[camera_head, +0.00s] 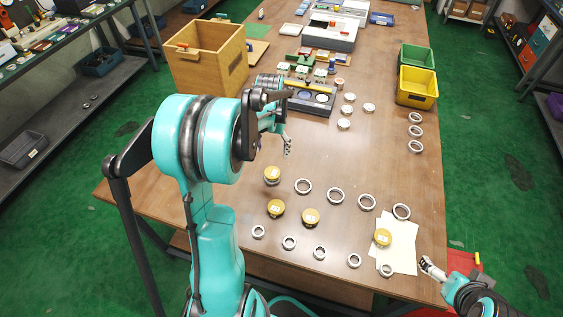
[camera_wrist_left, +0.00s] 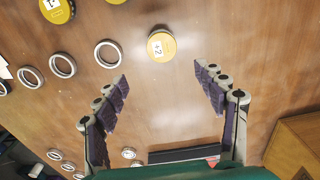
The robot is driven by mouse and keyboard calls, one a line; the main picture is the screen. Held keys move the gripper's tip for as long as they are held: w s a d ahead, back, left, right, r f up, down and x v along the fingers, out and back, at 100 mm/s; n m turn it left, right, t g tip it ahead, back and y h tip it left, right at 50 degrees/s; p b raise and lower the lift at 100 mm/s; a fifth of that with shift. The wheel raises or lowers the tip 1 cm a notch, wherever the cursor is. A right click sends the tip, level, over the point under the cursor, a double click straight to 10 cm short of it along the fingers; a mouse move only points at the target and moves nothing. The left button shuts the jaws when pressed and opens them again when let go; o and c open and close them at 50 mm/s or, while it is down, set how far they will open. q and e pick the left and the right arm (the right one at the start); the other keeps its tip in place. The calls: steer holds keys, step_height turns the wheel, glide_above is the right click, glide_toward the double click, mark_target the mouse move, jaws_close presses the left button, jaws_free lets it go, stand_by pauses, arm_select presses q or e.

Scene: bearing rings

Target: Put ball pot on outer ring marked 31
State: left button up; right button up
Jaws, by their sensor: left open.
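Several yellow-lidded pots with white labels stand on the table. The nearest to my left gripper is a pot (camera_head: 272,174), which also shows in the left wrist view (camera_wrist_left: 161,46). Another pot (camera_head: 382,238) stands on white paper. A row of large steel rings (camera_head: 303,186) continues right from the near pot. Smaller rings (camera_head: 289,242) lie in front. No 31 marking is readable. My left gripper (camera_head: 287,147) is open and empty above the table; in the wrist view its spread fingers (camera_wrist_left: 165,85) flank the near pot, apart from it. My right gripper (camera_head: 429,266) is at the lower right; its jaw state is unclear.
A wooden crate (camera_head: 207,57) stands behind my left arm. A dark tray (camera_head: 312,98) and several pale round parts (camera_head: 344,123) lie behind the gripper. A yellow bin (camera_head: 416,87) and a green bin (camera_head: 417,57) stand at the right edge. White paper sheets (camera_head: 403,258) lie near the front.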

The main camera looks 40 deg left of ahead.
arm_select(q)
steer(key=s+d+r+m+t, duration=0.1)
steer(key=s+d+r+t, duration=0.1)
steer(key=d, duration=0.5)
steer(key=s+d+r+m+t, duration=0.1)
steer(key=s+d+r+t, duration=0.1)
steer(key=s+d+r, duration=0.2)
steer(key=s+d+r+m+t, duration=0.1)
steer(key=s+d+r+t, duration=0.2)
steer(key=s+d, duration=0.4)
steer(key=d, duration=0.4)
steer(key=shift+d, duration=0.2)
steer(key=shift+f, duration=0.1)
